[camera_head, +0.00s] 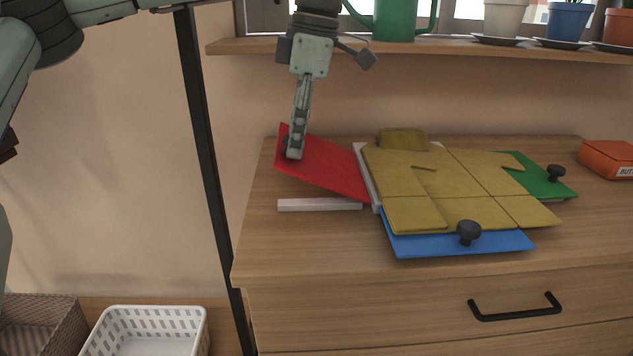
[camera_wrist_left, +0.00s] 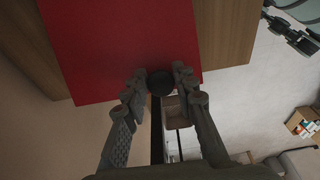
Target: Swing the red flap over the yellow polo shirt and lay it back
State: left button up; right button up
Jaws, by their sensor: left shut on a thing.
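The yellow polo shirt (camera_head: 460,180) lies on the folding board in the head view. Its left side looks folded inward and lies flat; its right side spreads over the green flap (camera_head: 540,180). The red flap (camera_head: 325,168) is left of the shirt, tilted, with its outer left edge raised off the dresser. It also fills the upper left of the left wrist view (camera_wrist_left: 115,45). My left gripper (camera_head: 293,150) is shut on the dark knob (camera_wrist_left: 160,83) at the red flap's outer edge. My right gripper is outside the head view; dark parts in the left wrist view's corner are unclear.
A pale bar (camera_head: 320,204) lies on the dresser top (camera_head: 300,245) below the red flap. The blue flap (camera_head: 460,244) with a knob is at the front. An orange box (camera_head: 607,159) is at right. A shelf (camera_head: 450,47) with pots and a green can (camera_head: 394,20) hangs above.

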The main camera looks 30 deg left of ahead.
pick_arm(q)
jog(key=shift+a, duration=0.1)
jog(key=f+b, duration=0.1)
jog(key=a+f+b, duration=0.1)
jog(key=shift+s+f+h+b, duration=0.3)
jog(key=shift+s+f, duration=0.05)
jog(key=shift+s, duration=0.05)
jog(key=shift+s+a+f+b, duration=0.15)
jog(key=shift+a+f+b, duration=0.2)
jog(key=shift+f+b, duration=0.05)
jog(key=f+b, duration=0.2)
jog(key=a+f+t+h+b, duration=0.1)
jog(key=shift+s+f+b, duration=0.3)
jog(key=shift+s+f, duration=0.05)
jog(key=shift+f, duration=0.05)
